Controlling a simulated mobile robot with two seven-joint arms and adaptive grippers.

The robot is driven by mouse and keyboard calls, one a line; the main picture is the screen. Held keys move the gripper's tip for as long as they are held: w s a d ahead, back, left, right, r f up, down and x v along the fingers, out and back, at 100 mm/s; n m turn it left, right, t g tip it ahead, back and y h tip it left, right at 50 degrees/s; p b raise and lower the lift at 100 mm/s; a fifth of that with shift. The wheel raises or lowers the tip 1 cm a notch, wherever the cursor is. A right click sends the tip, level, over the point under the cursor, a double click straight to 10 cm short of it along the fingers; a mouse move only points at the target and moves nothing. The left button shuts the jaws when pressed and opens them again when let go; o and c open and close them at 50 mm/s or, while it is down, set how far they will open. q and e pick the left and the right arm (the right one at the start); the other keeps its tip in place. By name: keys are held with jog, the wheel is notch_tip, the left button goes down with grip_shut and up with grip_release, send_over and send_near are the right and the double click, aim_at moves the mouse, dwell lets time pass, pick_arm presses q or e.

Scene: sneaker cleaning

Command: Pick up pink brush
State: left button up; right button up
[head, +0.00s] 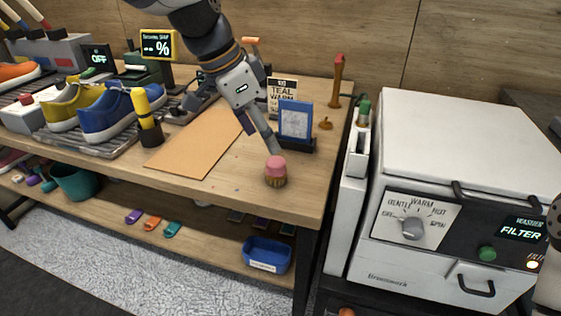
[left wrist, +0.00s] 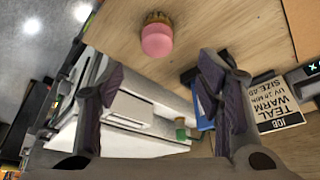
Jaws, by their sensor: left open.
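The pink brush (head: 276,166) has a round pink top over brown bristles and stands on the wooden bench near its front right edge. It also shows in the left wrist view (left wrist: 157,38), just beyond the fingertips and roughly between them. My left gripper (head: 262,134) reaches down from the top, just behind and above the brush. Its fingers are spread wide in the left wrist view (left wrist: 162,78) with nothing between them. One finger ends close to the brush in the head view; contact cannot be told. My right gripper is not in view.
A blue framed card on a dark stand (head: 296,120) and a teal warm sign (head: 281,88) stand behind the brush. A tan mat (head: 197,145) lies left of it. The white washer (head: 470,150) is to the right. Sneakers (head: 107,112) stand on a rack at left.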

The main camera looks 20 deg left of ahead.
aim_at(273, 160)
pick_arm(q)
jog(key=x, duration=0.6)
jog(key=s+x, duration=0.1)
jog(key=x, duration=0.2)
jog(key=shift+a+f+b, duration=0.15)
jog(key=shift+f+b, duration=0.15)
jog(key=shift+c, duration=0.4)
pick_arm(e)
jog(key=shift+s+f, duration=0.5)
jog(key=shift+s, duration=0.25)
pick_arm(q)
jog(key=shift+r, duration=0.1)
jog(key=c, duration=1.3)
